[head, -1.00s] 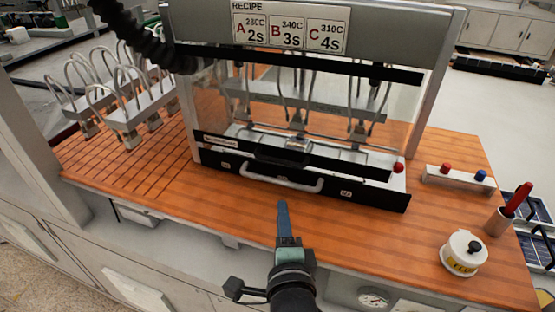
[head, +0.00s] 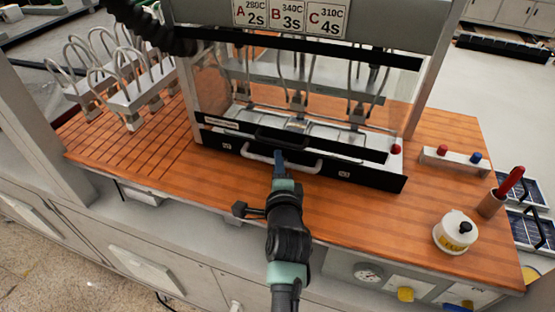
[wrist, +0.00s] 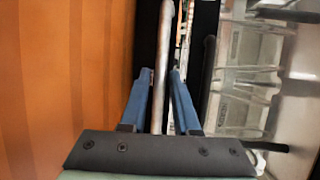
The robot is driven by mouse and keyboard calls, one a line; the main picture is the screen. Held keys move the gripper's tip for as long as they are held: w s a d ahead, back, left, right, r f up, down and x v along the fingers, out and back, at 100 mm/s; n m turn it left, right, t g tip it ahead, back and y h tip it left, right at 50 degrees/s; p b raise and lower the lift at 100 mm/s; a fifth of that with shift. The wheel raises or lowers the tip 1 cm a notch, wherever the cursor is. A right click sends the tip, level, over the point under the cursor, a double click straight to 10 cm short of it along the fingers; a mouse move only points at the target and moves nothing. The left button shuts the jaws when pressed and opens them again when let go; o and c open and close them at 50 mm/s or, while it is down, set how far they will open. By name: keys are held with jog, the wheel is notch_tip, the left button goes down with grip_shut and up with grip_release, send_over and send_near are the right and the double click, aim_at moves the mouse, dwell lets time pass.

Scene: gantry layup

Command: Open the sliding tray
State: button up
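The sliding tray (head: 372,178) has a long black front panel at the foot of the press, close against the frame. Its pale bar handle (head: 305,169) sits in the middle of the panel. My gripper (head: 279,158) is at the handle, with its blue fingers seen edge-on in the head view. In the wrist view, the handle bar (wrist: 165,40) runs between the two fingers of my gripper (wrist: 163,73). The fingers are open around the bar, with a small gap showing on its left side.
A white tub (head: 453,234), a red-handled tool in a holder (head: 491,203) and a button box (head: 452,158) stand on the right. A rack with looped wires (head: 130,95) is at left. The wooden bench (head: 370,222) in front of the tray is clear.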

jog(key=shift+w+f, duration=0.1)
jog(key=shift+w, duration=0.45)
jog(key=shift+c, duration=0.3)
grip_shut()
dwell(0.9)
